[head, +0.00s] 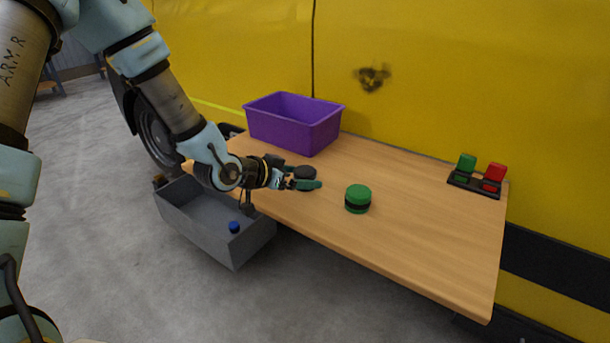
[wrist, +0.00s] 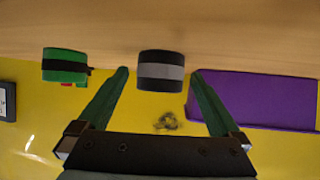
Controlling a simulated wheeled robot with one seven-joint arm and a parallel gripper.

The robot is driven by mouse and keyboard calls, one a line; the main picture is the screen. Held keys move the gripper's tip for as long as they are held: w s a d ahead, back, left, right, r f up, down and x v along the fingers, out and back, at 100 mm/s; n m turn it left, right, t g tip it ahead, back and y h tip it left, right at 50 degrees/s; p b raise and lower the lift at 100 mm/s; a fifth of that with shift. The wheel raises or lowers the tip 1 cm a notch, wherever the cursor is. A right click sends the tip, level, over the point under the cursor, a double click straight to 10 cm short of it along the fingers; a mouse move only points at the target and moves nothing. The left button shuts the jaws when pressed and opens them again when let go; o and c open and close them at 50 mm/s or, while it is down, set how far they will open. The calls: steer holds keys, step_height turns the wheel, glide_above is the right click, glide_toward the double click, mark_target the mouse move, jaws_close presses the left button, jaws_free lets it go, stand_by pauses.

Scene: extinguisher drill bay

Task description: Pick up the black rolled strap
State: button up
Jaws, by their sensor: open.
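The black rolled strap (head: 305,172) is a short dark cylinder standing on the wooden table. In the wrist view the strap (wrist: 161,58) shows a grey band around its middle, and it appears between the two green fingertips. My gripper (head: 303,179) is open and low over the table at the strap, with one finger on its near side. In the wrist view the open gripper (wrist: 159,73) has a gap on both sides of the strap. The far finger is mostly hidden in the head view.
A green rolled strap (head: 358,195) with a dark band stands to the right. A purple bin (head: 290,135) stands behind. A holder with green and red blocks (head: 473,185) is at the back right. A grey bin (head: 205,228) with a blue item is below the table's left end.

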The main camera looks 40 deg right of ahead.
steer(key=shift+d+f, duration=0.15)
steer(key=shift+d, duration=0.1)
steer(key=shift+c, duration=0.4)
steer(key=c, duration=1.5)
